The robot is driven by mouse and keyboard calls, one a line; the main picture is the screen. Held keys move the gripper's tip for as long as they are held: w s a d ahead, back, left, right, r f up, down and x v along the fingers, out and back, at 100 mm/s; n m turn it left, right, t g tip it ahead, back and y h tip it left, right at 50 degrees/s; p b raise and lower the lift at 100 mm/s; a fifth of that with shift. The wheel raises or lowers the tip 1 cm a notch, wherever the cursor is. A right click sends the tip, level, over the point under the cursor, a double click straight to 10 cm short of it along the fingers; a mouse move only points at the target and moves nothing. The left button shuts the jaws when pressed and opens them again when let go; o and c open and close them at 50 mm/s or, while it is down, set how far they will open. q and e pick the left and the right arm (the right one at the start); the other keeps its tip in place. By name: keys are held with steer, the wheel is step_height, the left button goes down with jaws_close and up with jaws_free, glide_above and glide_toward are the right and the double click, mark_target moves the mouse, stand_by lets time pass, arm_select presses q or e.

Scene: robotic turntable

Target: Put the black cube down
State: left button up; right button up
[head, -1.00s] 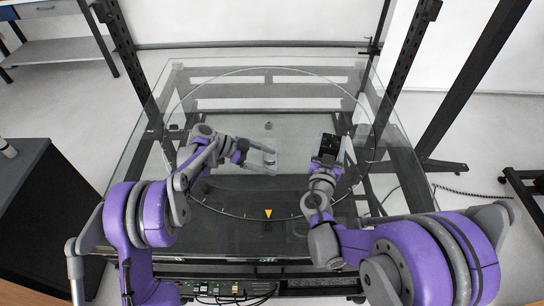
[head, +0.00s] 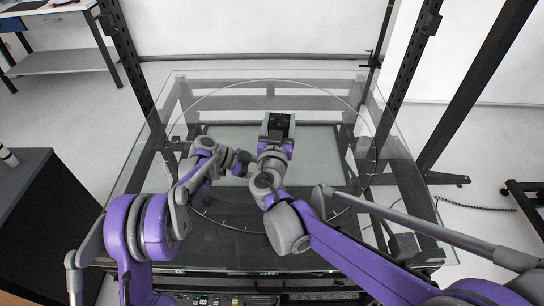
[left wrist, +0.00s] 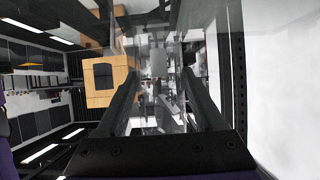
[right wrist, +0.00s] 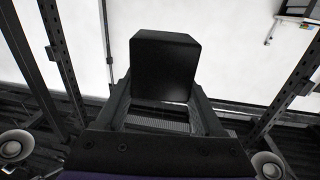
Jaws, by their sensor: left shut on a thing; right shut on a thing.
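The black cube (right wrist: 165,65) is between the fingers of my right gripper (right wrist: 165,100) and fills the middle of the right wrist view. In the head view the cube (head: 281,120) shows over the middle of the glass turntable (head: 225,216), at the end of my right arm. I cannot tell its height above the glass. My left gripper (head: 243,162) is left of my right arm, which partly hides its tips. In the left wrist view its fingers stand apart around a clear, see-through thing (left wrist: 160,62), whose shape is hard to tell.
Black frame posts (head: 122,70) rise at the back left and back right. A dark cabinet (head: 45,200) stands at the left. The right half of the glass is mostly clear beyond my right forearm.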

steer(key=shift+s+a+r, duration=0.15)
steer(key=shift+a+r, duration=0.45)
steer(key=shift+a, duration=0.15)
steer(key=shift+a+f, duration=0.15)
steer(key=shift+a, duration=0.1)
step_height(320, 180, down, 9)
steer(key=shift+f, duration=0.1)
steer(key=o, duration=1.5)
steer(key=shift+f, duration=0.1)
steer(key=shift+o, duration=0.2)
